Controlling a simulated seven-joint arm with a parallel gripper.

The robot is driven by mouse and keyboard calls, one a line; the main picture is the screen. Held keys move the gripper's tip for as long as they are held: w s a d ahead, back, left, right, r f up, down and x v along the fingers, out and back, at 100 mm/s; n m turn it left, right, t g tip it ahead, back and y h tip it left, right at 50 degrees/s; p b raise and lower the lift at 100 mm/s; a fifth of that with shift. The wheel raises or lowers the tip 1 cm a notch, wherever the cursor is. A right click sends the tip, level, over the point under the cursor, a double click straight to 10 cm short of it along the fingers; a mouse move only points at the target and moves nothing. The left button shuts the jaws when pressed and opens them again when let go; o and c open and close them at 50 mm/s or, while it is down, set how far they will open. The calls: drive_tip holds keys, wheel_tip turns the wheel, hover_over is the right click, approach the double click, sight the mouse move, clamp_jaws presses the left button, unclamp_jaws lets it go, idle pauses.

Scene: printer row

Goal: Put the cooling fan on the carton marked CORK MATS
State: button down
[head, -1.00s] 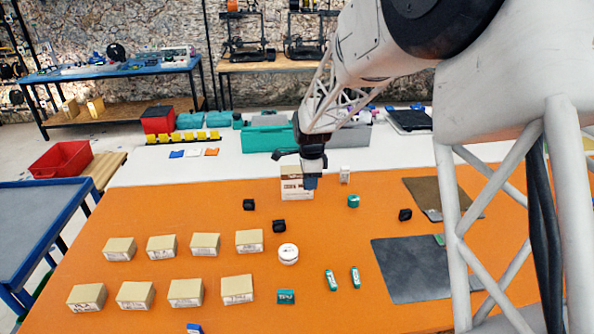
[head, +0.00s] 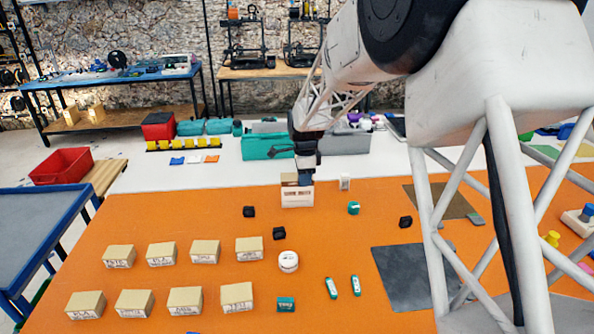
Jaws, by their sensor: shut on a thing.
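My gripper (head: 305,181) hangs at the far edge of the orange table top, overlapping a pale carton-like box (head: 297,198) in the head view. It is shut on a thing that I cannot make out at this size. Several tan cartons stand in two rows at the left, including the back right one (head: 249,249) and the front left one (head: 86,306). Their labels are too small to read, so I cannot tell which says CORK MATS. Small black objects (head: 249,212), (head: 279,233) and (head: 405,222) lie on the table; I cannot identify any as the cooling fan.
A white round tub (head: 288,261), green boxes (head: 286,304) and (head: 354,208), and a dark mat (head: 405,280) lie on the orange table (head: 210,320). A teal bin (head: 267,146) stands behind. My arm covers part of the right side.

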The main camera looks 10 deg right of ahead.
drive_tip(key=w, duration=0.8)
drive_tip(key=w+a+f, duration=0.1)
drive_tip(key=w, duration=0.3)
drive_tip(key=shift+w+f, duration=0.1)
drive_tip(key=shift+w, duration=0.15)
drive_tip(key=shift+f, duration=1.75)
drive_tip(key=shift+f, duration=0.15)
drive_tip(key=c, duration=1)
unclamp_jaws()
wheel_tip(320, 180, up, 12)
drive_tip(key=shift+r, duration=0.15)
